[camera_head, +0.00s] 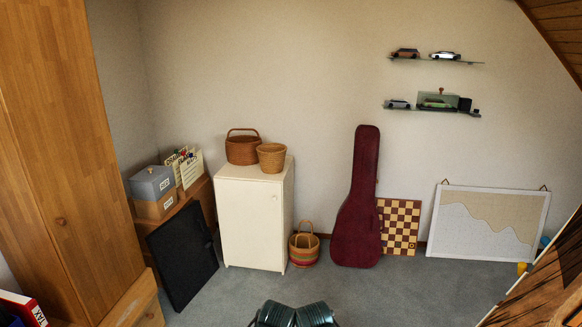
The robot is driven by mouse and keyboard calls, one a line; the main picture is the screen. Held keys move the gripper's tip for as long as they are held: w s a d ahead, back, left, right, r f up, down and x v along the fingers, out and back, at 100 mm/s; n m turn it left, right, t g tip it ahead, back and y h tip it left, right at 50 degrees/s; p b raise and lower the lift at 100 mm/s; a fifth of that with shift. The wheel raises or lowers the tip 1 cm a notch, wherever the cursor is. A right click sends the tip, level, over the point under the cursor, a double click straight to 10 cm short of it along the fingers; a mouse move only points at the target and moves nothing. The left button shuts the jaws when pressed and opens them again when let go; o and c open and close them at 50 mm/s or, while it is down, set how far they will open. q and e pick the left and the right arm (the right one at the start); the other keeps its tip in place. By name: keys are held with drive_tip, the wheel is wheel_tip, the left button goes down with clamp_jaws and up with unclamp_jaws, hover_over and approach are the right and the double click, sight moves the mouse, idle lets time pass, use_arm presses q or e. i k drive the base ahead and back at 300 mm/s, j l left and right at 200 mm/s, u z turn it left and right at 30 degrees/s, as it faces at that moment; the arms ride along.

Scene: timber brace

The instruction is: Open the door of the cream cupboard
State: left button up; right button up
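The cream cupboard (250,225) stands on the grey carpet against the back wall, left of centre in the head view. Its front door looks shut. A small round knob (275,198) sits near the upper right of the door. A brown handled basket (242,148) and a lighter woven basket (271,157) stand on its top. Neither of my grippers can be made out in the head view.
A dark flat panel (183,255) leans left of the cupboard. A striped basket (304,247) and a dark red guitar case (359,205) stand to its right. The carpet (400,290) in front is mostly clear. A wooden wardrobe (55,140) is at left.

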sight(250, 213)
drive_tip(key=i, duration=1.8)
drive_tip(key=i+j+z, duration=0.2)
drive_tip(key=i, duration=0.65)
drive_tip(key=l, duration=0.1)
